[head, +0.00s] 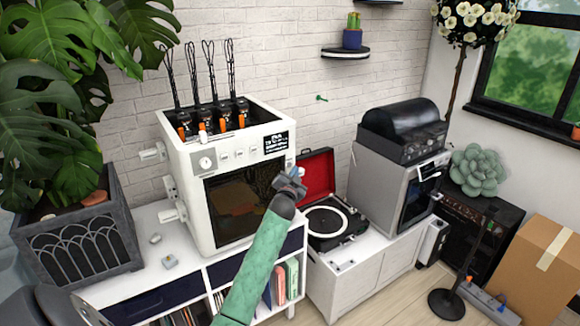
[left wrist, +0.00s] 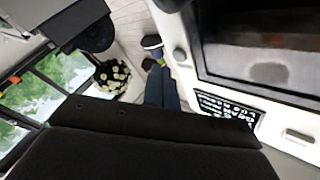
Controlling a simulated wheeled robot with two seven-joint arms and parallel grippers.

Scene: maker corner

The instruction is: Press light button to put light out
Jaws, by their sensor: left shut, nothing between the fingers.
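A white box-shaped machine (head: 187,180) with a dark window stands on the white shelf unit. Its front top strip has a dial (head: 205,163), small buttons (head: 238,151) and a lettered black display (head: 276,142). I cannot tell which one is the light button. The window (head: 240,205) looks dim and brownish. My left gripper (head: 296,173) is shut and empty, its tip by the machine's right front edge, below the display. In the left wrist view, the shut fingers (left wrist: 162,85) point past the display (left wrist: 225,108); touch cannot be told. My right gripper is not in view.
A record player (head: 330,222) with a red lid stands right of the machine, then a grey oven-like unit (head: 380,190). Small blocks (head: 168,261) lie on the shelf unit at left. A large potted plant (head: 75,245) stands further left.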

